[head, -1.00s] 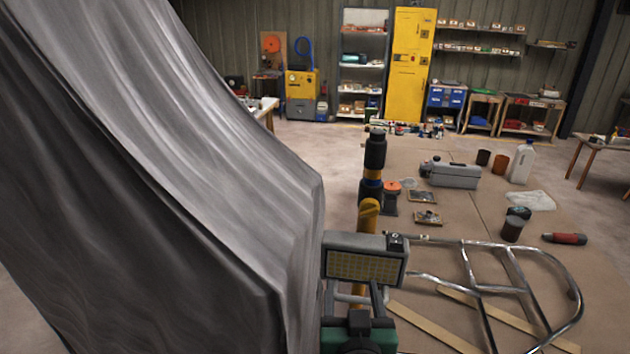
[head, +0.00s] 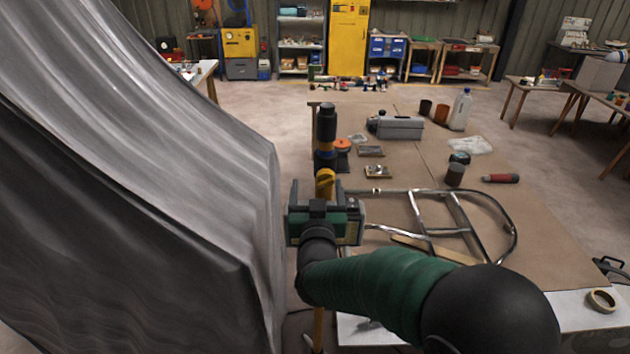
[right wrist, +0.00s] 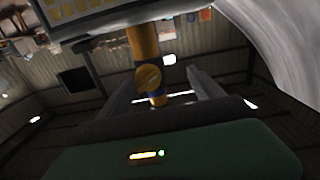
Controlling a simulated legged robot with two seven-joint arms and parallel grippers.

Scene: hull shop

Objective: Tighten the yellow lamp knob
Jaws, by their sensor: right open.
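The yellow lamp knob (head: 325,181) sits on an upright stand with black and yellow sections (head: 326,125). In the right wrist view the knob (right wrist: 148,78) is round, in front of the yellow pole, beyond my fingers. The lamp (right wrist: 85,14) shows its yellowish panel at the top left there; in the head view my gripper hides most of it. My right gripper (head: 323,196) is open and empty, its fingers (right wrist: 172,92) pointing toward the stand. They look apart from the knob, though the exact gap is unclear. My left gripper is out of view.
A large grey draped sheet (head: 150,190) fills the left, close to my gripper. A bent metal tube frame (head: 440,230) lies on the brown bench (head: 420,165) to the right. A grey case (head: 398,128), white bottle (head: 460,110) and red-handled tool (head: 500,178) stand farther back.

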